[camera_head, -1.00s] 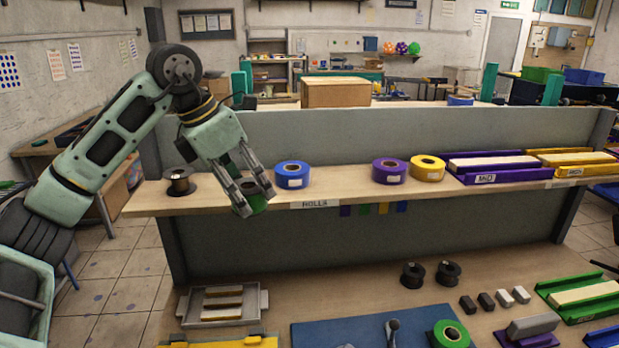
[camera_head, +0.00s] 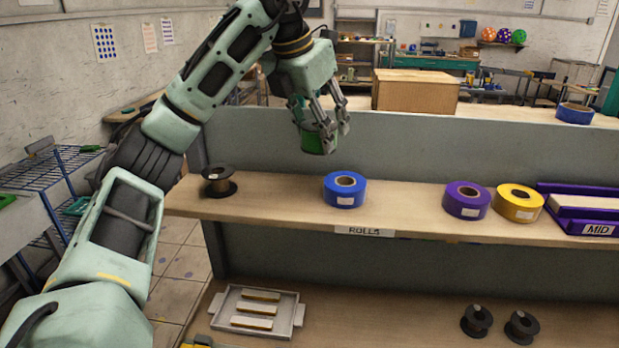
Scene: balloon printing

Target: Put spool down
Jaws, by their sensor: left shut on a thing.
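My left gripper (camera_head: 325,122) is shut on a green spool (camera_head: 318,140). It holds the spool in the air above the shelf marked ROLLS (camera_head: 280,205), in front of the grey back panel. The spool is partly hidden by the fingers. A blue roll (camera_head: 345,190) lies on the shelf below and a little right of the held spool. A purple roll (camera_head: 466,200) and a yellow roll (camera_head: 518,203) stand side by side farther right. My right gripper is not in view.
A dark empty spool (camera_head: 218,181) stands at the shelf's left end. The shelf is bare between it and the blue roll, and between the blue and purple rolls. A purple tray (camera_head: 590,222) marked MID fills the right. Below are a grey tray (camera_head: 292,312) and two black spools (camera_head: 476,320).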

